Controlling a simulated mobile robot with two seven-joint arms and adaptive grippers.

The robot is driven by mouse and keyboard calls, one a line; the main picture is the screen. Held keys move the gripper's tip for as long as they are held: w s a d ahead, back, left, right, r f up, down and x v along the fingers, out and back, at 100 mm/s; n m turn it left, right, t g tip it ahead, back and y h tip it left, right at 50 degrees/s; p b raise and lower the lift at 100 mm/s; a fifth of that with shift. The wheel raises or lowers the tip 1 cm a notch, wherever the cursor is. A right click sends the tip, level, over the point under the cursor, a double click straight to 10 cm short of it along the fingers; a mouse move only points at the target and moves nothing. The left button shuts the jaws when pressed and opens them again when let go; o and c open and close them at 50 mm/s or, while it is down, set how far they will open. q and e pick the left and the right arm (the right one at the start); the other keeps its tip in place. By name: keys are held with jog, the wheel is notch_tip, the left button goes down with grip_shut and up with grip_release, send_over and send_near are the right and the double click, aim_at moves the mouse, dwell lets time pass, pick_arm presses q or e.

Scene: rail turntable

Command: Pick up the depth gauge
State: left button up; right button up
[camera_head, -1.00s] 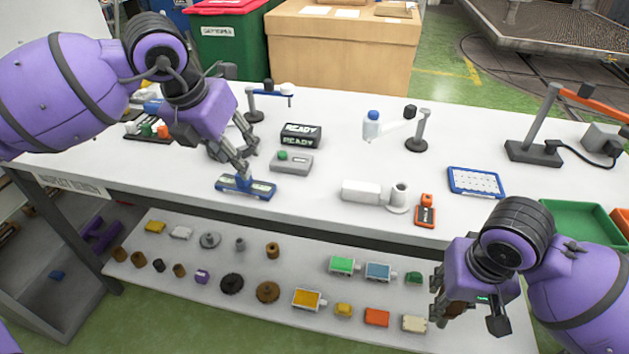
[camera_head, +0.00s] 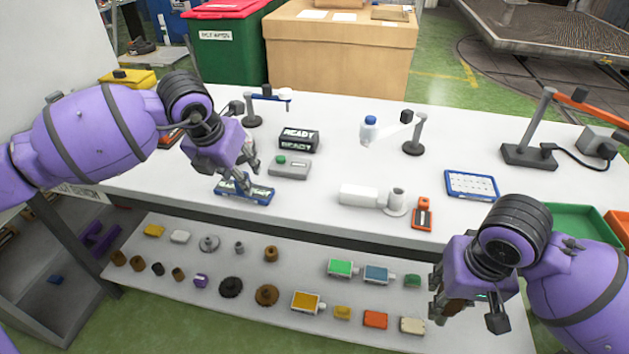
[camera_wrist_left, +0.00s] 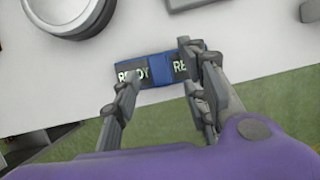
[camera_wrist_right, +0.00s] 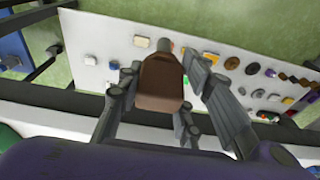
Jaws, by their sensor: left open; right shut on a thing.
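A blue block with two dark displays (camera_head: 262,193), which looks like the depth gauge, lies near the front edge of the white table at left. In the left wrist view the blue block (camera_wrist_left: 162,70) shows "READY" lettering, partly hidden by a finger. My left gripper (camera_head: 242,180) is open, with its fingers low over the block; the left wrist view shows the fingertips (camera_wrist_left: 157,72) at its near side and right end. I cannot tell whether they touch it. My right gripper (camera_head: 468,318) is shut on a brown object (camera_wrist_right: 160,85), held before the table front.
A grey button box (camera_head: 290,166) and black READY sign (camera_head: 299,140) stand behind the block. A white cylinder (camera_head: 358,195), orange-and-black device (camera_head: 422,215) and blue-framed panel (camera_head: 471,185) lie to the right. A lower shelf (camera_head: 215,262) holds several small parts.

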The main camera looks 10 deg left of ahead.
pick_arm(q)
jog(key=shift+x, duration=1.05)
pick_arm(e)
jog(key=shift+r, duration=0.1)
pick_arm(q)
grip_shut()
jog(key=shift+r, duration=0.1)
jog(key=shift+r, duration=0.5)
notch_tip(320, 180, up, 2)
jog(key=shift+r, duration=0.2)
pick_arm(e)
jog(key=shift+f, duration=0.4)
jog(key=shift+s+f+b, duration=0.2)
jog(key=shift+f+b, duration=0.45)
jog(key=shift+f, duration=0.05)
pick_arm(q)
jog(key=s+d+r, duration=0.3)
jog(key=s+r, duration=0.1)
jog(key=s, duration=0.2)
jog(key=s+d+r, duration=0.2)
jog(key=s+r, duration=0.3)
jog(key=s, duration=0.1)
jog(key=shift+s+d+r, duration=0.25)
jog(key=shift+s+d, duration=0.15)
